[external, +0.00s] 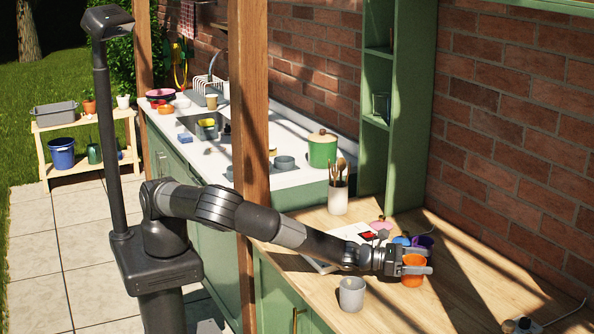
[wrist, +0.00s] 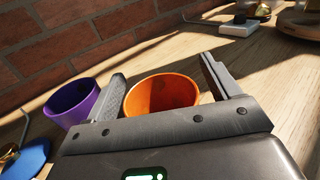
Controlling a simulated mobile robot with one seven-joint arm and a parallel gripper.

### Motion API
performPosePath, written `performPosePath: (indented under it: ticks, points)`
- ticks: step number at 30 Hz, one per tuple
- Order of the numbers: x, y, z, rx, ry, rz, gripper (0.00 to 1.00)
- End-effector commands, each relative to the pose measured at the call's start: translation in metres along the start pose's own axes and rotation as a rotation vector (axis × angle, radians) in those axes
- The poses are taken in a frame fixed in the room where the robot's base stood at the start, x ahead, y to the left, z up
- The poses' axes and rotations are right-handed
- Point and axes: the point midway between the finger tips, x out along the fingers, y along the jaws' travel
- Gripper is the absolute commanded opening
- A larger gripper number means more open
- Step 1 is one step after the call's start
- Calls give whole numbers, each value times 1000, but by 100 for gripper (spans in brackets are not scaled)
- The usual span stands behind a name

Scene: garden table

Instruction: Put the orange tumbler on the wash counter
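The orange tumbler (external: 413,280) stands on the wooden counter (external: 455,300), near the brick wall. My gripper (external: 417,262) is low at the counter with its fingers on either side of the tumbler. In the wrist view, the orange tumbler (wrist: 160,97) lies between the fingers of my open gripper (wrist: 165,72). The left finger is close to its rim; a gap shows on the right. I cannot tell whether the left finger touches it. The white counter with the sink (external: 308,178), apparently the wash counter, is farther back, beyond a wooden post.
A purple cup (wrist: 72,102) stands just left of the gripper; a blue item (wrist: 28,160) is beside it. A grey cup (external: 352,294) stands in front of my arm. A utensil holder (external: 338,199), green pot (external: 322,150) and wooden post (external: 249,120) stand farther back.

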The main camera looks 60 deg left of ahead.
Motion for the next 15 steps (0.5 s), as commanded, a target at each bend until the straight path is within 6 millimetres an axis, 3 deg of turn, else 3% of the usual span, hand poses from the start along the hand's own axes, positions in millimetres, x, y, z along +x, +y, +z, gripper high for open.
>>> performPosePath:
  ticks: [15]
  points:
    - [0,0,0,0,0,0,39]
